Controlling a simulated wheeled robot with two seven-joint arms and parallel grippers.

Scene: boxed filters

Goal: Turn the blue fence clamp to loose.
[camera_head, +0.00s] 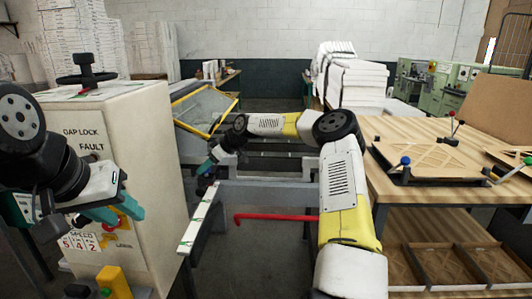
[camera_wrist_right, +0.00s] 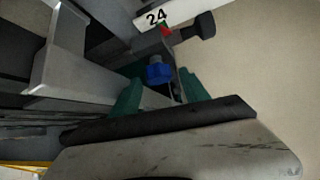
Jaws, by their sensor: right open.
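The blue fence clamp (camera_wrist_right: 158,73) is a small ribbed blue knob on a grey metal bracket in the right wrist view. My right gripper (camera_wrist_right: 163,92) has its two teal fingers apart, one on either side of the view of the knob. The knob appears just beyond the fingertips, not gripped. In the head view my right gripper (camera_head: 207,165) is small, at the far end of the grey rail, and the clamp cannot be made out there. My left gripper (camera_head: 122,212) has teal fingers in front of the control cabinet; its opening is unclear.
A black knob (camera_wrist_right: 197,27) and a scale marked 24 (camera_wrist_right: 157,16) with a red pointer lie close beyond the clamp. The beige cabinet (camera_head: 150,135) stands left of the rail (camera_head: 255,195). A red bar (camera_head: 275,217) juts below it. A wooden table (camera_head: 440,195) stands right.

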